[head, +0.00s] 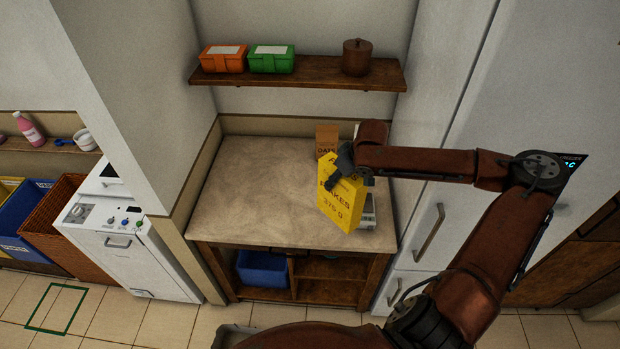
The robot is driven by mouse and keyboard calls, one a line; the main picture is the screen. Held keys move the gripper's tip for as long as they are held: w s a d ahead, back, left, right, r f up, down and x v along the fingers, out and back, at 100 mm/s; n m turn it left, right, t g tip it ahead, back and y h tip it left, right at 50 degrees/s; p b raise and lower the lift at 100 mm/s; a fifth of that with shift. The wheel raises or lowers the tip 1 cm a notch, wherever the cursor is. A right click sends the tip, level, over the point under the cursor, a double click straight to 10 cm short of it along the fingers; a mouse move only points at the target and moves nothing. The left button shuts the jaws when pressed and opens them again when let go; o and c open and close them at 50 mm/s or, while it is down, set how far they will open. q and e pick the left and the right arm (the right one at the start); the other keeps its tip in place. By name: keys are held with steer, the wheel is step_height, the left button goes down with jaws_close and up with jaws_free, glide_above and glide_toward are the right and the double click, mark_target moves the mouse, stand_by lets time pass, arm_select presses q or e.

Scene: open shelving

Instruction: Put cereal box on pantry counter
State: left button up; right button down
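The yellow cereal box (340,208), marked "FLAKES 375 g", is tilted over the right part of the pantry counter (260,190), near its front edge. My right gripper (326,176) is shut on its upper part, and the arm comes in from the right. I cannot tell whether the box's bottom touches the counter. My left gripper is not in view.
Behind the cereal box stands a brown box (327,136); a grey scale-like item (367,210) is partly hidden at its right. The counter's left and middle are bare. A shelf (310,79) above holds an orange box (223,60), a green box (271,60) and a brown pot (357,58).

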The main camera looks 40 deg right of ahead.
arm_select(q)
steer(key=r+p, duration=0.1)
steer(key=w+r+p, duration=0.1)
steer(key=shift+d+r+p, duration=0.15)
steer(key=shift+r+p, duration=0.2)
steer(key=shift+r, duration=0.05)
arm_select(e)
steer(key=w+d+f, duration=0.3)
steer(key=w+f, duration=0.9)
steer(key=shift+w+d+f, duration=0.15)
steer(key=shift+w+f, duration=0.15)
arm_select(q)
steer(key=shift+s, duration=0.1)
arm_select(e)
steer(key=shift+f, duration=0.1)
steer(key=c, duration=1.1)
jaws_free()
steer(key=shift+s+f, duration=0.1)
